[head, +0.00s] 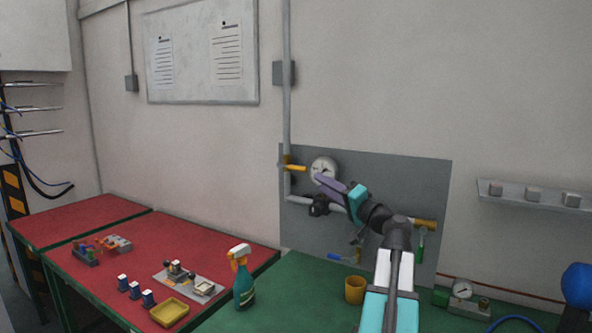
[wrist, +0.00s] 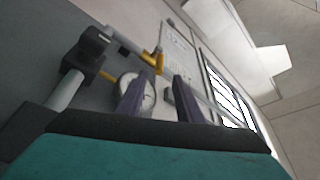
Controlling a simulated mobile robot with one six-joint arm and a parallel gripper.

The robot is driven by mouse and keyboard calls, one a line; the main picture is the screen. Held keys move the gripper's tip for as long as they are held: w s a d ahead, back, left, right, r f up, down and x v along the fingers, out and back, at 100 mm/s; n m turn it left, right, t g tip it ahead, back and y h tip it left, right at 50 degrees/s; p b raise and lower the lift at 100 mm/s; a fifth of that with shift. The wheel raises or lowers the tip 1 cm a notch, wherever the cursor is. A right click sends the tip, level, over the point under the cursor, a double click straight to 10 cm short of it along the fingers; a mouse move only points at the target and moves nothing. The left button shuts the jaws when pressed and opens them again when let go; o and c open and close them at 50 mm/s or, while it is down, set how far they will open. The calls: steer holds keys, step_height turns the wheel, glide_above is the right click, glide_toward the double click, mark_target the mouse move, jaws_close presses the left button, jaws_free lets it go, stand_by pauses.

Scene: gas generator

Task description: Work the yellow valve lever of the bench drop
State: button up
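The yellow valve lever (head: 294,167) sticks out to the right from the upright grey pipe, at the upper left of the grey wall panel. In the wrist view a yellow lever (wrist: 152,60) shows on the pipe beyond my fingertips. My gripper (head: 319,180) is in front of the panel near the gauge, to the right of the lever and a little below it. In the wrist view my gripper (wrist: 159,80) has its two purple fingers apart with nothing between them. The lever and fingers look apart.
A round gauge (head: 323,168) and a black fitting (head: 319,206) sit close to my gripper. The panel (head: 430,180) also carries a blue lever (head: 343,259) and a green lever (head: 419,246). A yellow cup (head: 355,290) and a spray bottle (head: 242,280) stand on the green bench.

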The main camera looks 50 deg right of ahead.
mark_target(300, 167)
steer(key=p+x, duration=0.3)
steer(key=x, duration=0.9)
steer(key=shift+s, duration=0.1)
steer(key=shift+p+x, duration=0.3)
steer(key=shift+x, duration=0.55)
